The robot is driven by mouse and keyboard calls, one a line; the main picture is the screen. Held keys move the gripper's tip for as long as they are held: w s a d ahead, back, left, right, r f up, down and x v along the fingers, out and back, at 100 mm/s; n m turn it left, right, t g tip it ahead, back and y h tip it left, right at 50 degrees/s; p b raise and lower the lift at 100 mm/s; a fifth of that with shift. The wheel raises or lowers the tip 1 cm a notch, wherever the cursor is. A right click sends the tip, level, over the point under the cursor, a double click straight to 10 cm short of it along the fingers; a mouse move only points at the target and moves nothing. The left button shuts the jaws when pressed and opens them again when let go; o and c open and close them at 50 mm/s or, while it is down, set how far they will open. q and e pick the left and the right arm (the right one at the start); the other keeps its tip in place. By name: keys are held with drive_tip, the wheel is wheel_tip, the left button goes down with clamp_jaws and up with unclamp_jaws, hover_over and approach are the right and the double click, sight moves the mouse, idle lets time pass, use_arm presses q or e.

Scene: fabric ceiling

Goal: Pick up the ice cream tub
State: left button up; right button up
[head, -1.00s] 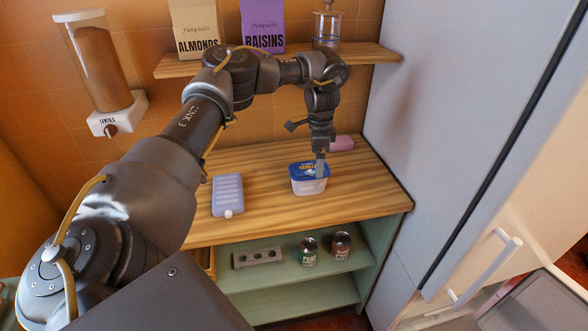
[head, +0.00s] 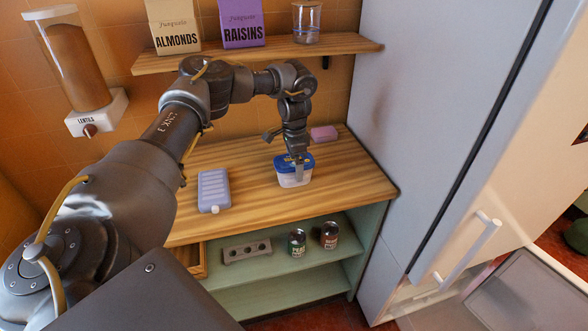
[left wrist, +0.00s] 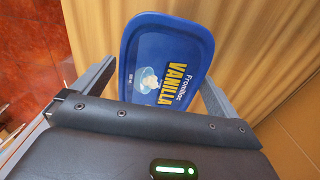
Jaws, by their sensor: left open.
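The ice cream tub (head: 293,179) is a white tub with a blue lid, standing upright on the wooden counter. My left gripper (head: 297,172) points down at the tub from above, with a finger showing in front of its near side. In the left wrist view, the blue lid (left wrist: 165,60) with the word VANILLA lies between the two open fingers of the left gripper (left wrist: 158,92). The fingers stand apart, one on each side of the lid. The far finger is mostly hidden in the head view. My right gripper is not in view.
A lilac ribbed box (head: 213,188) lies left of the tub on the counter (head: 245,205), and a pink item (head: 323,133) lies behind it. A shelf (head: 345,45) holding packets is above. The tall grey cabinet side (head: 405,100) bounds the right. Cans (head: 329,234) stand below.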

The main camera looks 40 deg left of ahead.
use_arm(q)
wheel_tip(320, 180, down, 4)
drive_tip(key=shift+r+p, duration=0.2)
drive_tip(key=shift+p, duration=0.35)
drive_tip(key=shift+f, duration=0.3)
drive_tip(key=shift+c, duration=0.5)
drive_tip(key=c, duration=1)
drive_tip(key=shift+r, duration=0.2)
